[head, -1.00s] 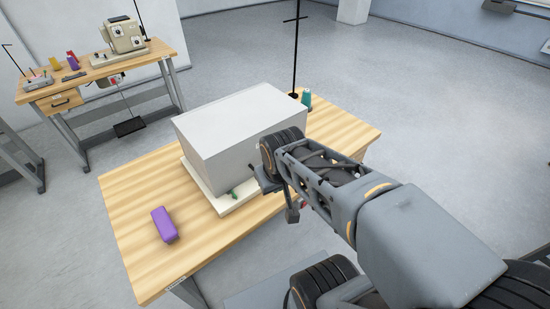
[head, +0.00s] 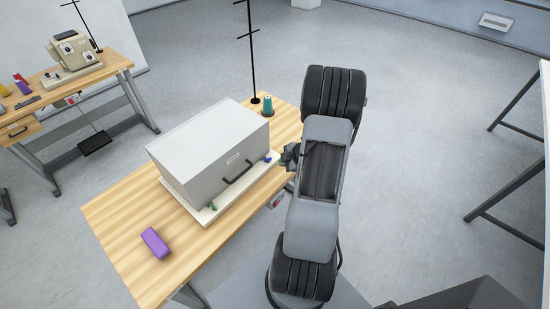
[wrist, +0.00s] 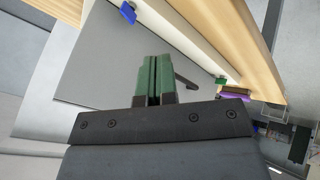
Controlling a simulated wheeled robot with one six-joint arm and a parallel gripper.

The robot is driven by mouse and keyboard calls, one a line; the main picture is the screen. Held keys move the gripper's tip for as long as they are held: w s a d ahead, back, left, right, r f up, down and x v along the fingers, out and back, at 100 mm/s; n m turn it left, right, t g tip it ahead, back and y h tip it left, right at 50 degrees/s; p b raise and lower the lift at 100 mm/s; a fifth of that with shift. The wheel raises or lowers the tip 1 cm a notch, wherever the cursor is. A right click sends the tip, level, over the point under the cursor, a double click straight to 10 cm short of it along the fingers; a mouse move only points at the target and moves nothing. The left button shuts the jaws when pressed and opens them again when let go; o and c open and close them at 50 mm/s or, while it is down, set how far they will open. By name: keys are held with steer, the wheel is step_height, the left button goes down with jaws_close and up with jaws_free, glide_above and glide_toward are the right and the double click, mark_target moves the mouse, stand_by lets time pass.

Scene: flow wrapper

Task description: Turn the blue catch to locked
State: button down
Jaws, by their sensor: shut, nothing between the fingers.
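The blue catch (head: 267,159) sits at the right end of the grey box's front, low near the cream base. In the wrist view the blue catch (wrist: 128,13) is near the top edge, beyond and left of my fingertips. My gripper (head: 284,160) is just right of the blue catch in the head view, partly hidden by my arm. In the wrist view my gripper's green fingers (wrist: 154,58) are together, with nothing between them, apart from the catch. The catch's exact setting is too small to read.
The grey box (head: 190,165) has a black handle (head: 238,172) on its front and a green catch (head: 212,206) at its left end. A purple block (head: 154,243) lies on the wooden table (head: 125,225). A teal spool (head: 267,104) stands behind the box.

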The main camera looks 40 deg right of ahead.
mark_target(268, 160)
steer(key=b+x, duration=0.1)
steer(key=x, duration=0.8)
steer(key=shift+a+f, duration=0.1)
steer(key=shift+a, duration=0.05)
steer(key=w, duration=0.1)
steer(key=w+d+p, duration=0.1)
steer(key=shift+w, duration=0.4)
steer(key=shift+w+d, duration=0.2)
steer(key=shift+w, duration=0.4)
